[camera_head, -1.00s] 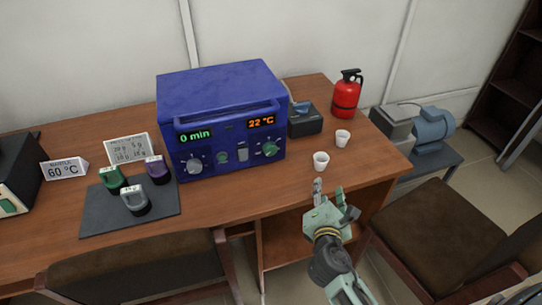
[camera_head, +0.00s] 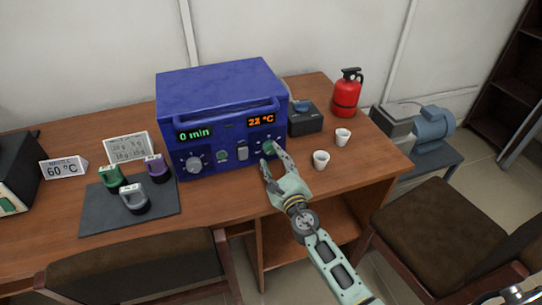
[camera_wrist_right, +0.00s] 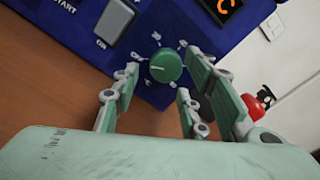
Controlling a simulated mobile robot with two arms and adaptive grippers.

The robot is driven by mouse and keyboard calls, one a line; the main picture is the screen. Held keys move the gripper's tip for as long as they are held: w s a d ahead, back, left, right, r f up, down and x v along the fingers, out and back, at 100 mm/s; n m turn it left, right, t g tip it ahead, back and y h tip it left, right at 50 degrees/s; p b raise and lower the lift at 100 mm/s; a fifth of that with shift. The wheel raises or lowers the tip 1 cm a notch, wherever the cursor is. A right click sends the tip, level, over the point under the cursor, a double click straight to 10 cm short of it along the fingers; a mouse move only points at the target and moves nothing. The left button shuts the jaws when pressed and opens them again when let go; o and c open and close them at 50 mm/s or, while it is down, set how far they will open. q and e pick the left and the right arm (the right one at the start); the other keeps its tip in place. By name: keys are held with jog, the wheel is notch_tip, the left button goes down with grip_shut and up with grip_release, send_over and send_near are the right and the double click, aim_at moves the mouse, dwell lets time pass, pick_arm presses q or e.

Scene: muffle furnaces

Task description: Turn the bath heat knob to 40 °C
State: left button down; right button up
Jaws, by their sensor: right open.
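The blue bath (camera_head: 222,110) stands on the wooden desk. Its display reads 22 °C in orange at the right and 0 min in green at the left. The green heat knob (camera_head: 269,147) is below the orange display. In the right wrist view the green knob (camera_wrist_right: 165,66) has a pale pointer line directed left, with scale marks around it. My right gripper (camera_head: 272,157) is open in front of the knob. In the wrist view its fingers lie on either side of and below the knob; I cannot tell whether they touch it.
A grey knob (camera_head: 194,164) and switches share the front panel. A dark mat (camera_head: 100,212) with several coloured weights lies at the left. A red extinguisher (camera_head: 346,95) stands at the back right.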

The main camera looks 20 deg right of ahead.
jog(key=shift+w, duration=1.4)
jog(key=shift+s+a+f, duration=0.1)
jog(key=c, duration=1)
